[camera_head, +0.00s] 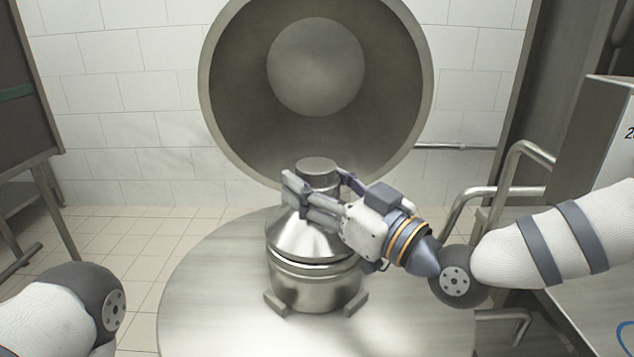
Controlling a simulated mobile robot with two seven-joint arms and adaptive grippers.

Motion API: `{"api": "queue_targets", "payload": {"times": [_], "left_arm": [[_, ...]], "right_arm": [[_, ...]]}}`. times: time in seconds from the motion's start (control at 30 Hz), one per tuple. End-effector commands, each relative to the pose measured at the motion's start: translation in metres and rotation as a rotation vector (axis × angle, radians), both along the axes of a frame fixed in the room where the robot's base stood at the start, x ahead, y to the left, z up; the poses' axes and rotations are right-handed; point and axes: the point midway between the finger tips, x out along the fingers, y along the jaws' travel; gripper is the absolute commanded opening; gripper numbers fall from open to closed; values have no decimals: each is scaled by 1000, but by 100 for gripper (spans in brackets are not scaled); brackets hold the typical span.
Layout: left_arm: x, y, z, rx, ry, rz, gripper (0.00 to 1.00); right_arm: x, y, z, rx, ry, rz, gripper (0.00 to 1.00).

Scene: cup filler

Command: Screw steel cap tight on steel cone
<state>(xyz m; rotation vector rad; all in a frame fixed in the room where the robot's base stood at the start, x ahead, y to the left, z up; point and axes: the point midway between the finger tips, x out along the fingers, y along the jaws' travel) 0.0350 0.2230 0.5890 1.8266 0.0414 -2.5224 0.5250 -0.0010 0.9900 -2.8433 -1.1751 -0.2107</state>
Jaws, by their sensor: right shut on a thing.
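The steel cone (290,240) is the tapered shoulder of a shiny steel vessel that stands upright on a round steel table. The steel cap (317,167) sits at the top of the cone, in line with it; whether a gap lies between them is hidden by my fingers. My right gripper (315,188) reaches in from the right, with its fingers on both sides of the cap, and is shut on it. My left arm (70,308) shows only at the lower left; its gripper is out of view.
The round steel table (215,290) is clear around the vessel. Small steel blocks (354,303) stand against the vessel's foot. A large round open steel drum (216,90) rises behind. Bent steel rails (520,165) and a steel cabinet (595,130) stand at the right.

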Motion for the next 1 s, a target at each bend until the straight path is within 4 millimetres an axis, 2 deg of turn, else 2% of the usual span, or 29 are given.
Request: {"api": "queue_targets", "payload": {"times": [0.07,0.33,0.37,0.43,0.73,0.87,1.0], "left_arm": [[0,0,0,0,-1,0,70],[-2,0,-2,0,6,0,70],[-2,0,-2,0,6,0,70],[-2,0,-2,0,5,0,70],[-2,0,-2,0,5,0,70],[2,0,2,0,-6,0,70],[2,0,3,0,-8,0,70]], "right_arm": [[0,0,3,3,-7,0,0],[0,0,-5,3,-4,0,0],[0,0,-8,-1,1,0,60],[0,0,-7,-1,1,0,75],[0,0,-7,-1,1,0,77],[-1,0,5,1,-5,1,77],[-22,-23,-3,1,2,-2,77]]}}
